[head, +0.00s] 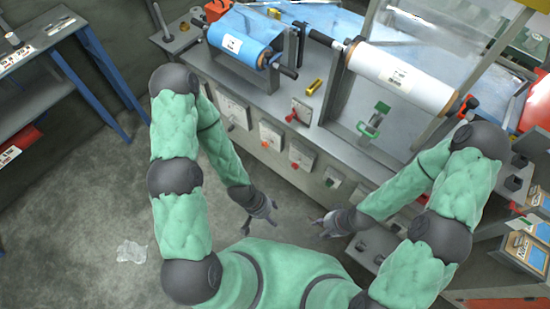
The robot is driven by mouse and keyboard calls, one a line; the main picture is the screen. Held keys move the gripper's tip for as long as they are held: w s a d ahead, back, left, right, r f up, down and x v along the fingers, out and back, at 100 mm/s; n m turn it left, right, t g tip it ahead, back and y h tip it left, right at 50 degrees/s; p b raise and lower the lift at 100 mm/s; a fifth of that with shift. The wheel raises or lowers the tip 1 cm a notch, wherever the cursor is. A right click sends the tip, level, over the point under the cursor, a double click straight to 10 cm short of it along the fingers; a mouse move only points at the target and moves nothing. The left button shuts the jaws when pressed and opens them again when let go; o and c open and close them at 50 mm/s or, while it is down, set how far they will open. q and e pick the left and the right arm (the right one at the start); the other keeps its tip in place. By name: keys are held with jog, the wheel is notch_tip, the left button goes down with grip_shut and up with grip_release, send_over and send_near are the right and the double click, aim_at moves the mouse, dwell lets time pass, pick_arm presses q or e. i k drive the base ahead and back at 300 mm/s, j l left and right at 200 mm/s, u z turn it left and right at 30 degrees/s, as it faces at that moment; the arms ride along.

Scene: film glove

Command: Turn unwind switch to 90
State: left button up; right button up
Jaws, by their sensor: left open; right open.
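The grey machine's front panel carries several switches. A larger red switch (291,117) stands on the top edge. The labels are too small to read, so I cannot tell which is the unwind switch. My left gripper (262,224) is open and empty, below the panel and apart from it. My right gripper (317,228) is open and empty, to its right.
A blue film roll (238,45) and a white roll (402,78) sit on top of the machine. A green handle (371,126) and a yellow tool (314,87) are near them. A blue-legged table (38,45) stands left. Crumpled clear film (131,251) lies on the floor.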

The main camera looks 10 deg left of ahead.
aim_at(294, 166)
jog(key=i+j+z, duration=0.15)
jog(key=j, duration=0.65)
jog(key=j+z, duration=0.1)
jog(key=j, duration=0.75)
jog(key=i+j+z, duration=0.15)
jog(key=j, duration=0.7)
